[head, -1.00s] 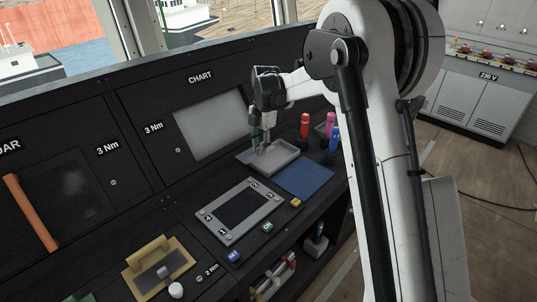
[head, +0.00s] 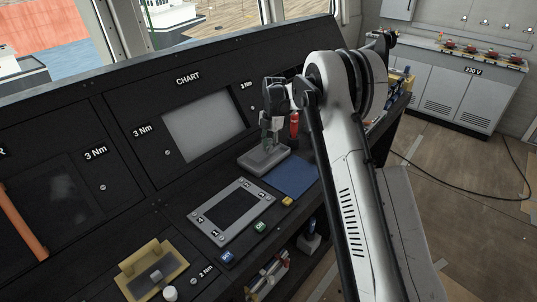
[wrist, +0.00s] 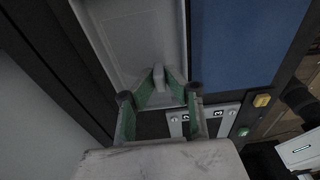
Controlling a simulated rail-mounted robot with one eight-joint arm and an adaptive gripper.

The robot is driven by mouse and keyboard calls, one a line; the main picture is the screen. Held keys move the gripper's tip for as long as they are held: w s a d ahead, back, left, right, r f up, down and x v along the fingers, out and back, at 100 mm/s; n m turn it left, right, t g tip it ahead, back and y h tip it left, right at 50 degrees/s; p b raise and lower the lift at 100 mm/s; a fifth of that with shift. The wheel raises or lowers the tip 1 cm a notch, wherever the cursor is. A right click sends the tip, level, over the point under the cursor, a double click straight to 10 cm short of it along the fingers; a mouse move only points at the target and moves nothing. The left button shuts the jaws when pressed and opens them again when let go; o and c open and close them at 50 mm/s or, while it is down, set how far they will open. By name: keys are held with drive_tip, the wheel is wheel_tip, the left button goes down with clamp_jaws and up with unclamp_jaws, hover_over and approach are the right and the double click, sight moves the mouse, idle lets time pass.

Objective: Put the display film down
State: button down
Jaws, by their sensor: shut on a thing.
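My gripper (head: 268,141) points down over the shallow grey tray (head: 280,163) in front of the chart screen. In the wrist view its green fingers (wrist: 160,90) close on a small grey tab, which looks like part of the display film (wrist: 158,74). The tab is at the near end of the tray (wrist: 185,35). I cannot tell the film's clear sheet from the pale tray floor, nor whether it touches the floor.
A blue mat (head: 293,178) lies right of the tray. The chart screen (head: 203,130) slopes up behind the tray. An orange bar (head: 22,222) is far left.

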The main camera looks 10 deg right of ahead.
drive_tip(key=shift+f, duration=1.75)
drive_tip(key=shift+f, duration=0.1)
drive_tip(key=c, duration=1.8)
unclamp_jaws()
